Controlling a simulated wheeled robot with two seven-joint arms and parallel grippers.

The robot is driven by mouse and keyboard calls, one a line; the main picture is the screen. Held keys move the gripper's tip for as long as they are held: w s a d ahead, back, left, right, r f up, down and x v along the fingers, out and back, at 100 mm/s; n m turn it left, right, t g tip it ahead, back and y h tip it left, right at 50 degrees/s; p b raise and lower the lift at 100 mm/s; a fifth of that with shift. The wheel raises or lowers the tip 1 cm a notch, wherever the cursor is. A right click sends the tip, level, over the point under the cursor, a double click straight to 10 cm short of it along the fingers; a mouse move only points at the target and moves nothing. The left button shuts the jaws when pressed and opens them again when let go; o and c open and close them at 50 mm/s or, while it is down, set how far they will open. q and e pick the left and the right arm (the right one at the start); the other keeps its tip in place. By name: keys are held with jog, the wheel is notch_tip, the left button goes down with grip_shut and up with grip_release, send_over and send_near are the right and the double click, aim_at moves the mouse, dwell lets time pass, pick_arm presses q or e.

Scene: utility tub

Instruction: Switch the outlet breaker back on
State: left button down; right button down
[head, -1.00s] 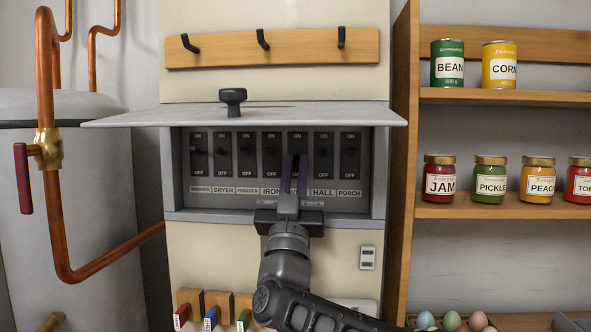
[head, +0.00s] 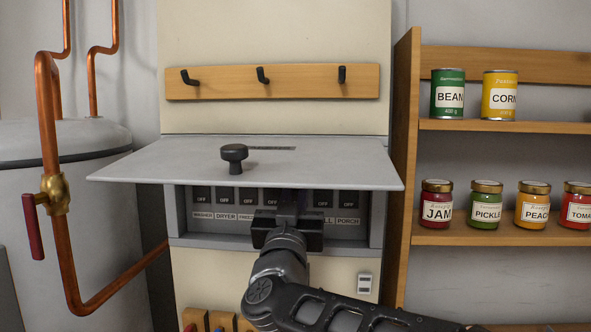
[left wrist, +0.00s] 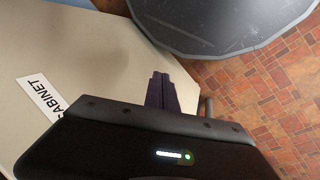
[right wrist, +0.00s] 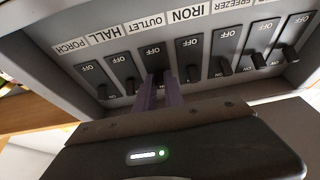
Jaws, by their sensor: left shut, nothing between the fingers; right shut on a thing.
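The breaker box (head: 180,215) shows in the head view with a row of black breakers above white labels, under its raised grey cover. My right gripper (right wrist: 158,90) is shut on the outlet breaker (right wrist: 152,60), third from the left in the right wrist view, between the hall and iron breakers. The fingers hide its lever, so I cannot tell its position. In the head view the right gripper (head: 288,200) reaches in beneath the cover, which hides the breakers' upper parts. My left gripper (left wrist: 160,85) is shut and empty, in the left wrist view only.
The grey cover (head: 330,165) with a black knob (head: 234,155) juts out close above my right gripper. Neighbouring breakers (right wrist: 188,60) stand close on both sides. A copper pipe (head: 50,130) is at the left, a wooden shelf (head: 500,232) with jars at the right.

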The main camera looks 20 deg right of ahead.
pick_arm(q)
notch_tip(320, 180, up, 8)
jog(key=p, duration=0.6)
jog(key=shift+r+p, duration=0.15)
jog(key=shift+p, duration=0.15)
pick_arm(e)
jog(key=shift+r+g+y, duration=0.45)
jog(key=shift+g+y, duration=0.05)
jog(key=shift+g, duration=0.7)
jog(key=c, duration=1.4)
grip_release()
jog(key=shift+c, duration=0.2)
jog(key=shift+s, duration=0.1)
pick_arm(q)
jog(key=shift+f+b, duration=0.75)
pick_arm(e)
jog(key=v, duration=0.7)
jog(key=shift+s, duration=0.3)
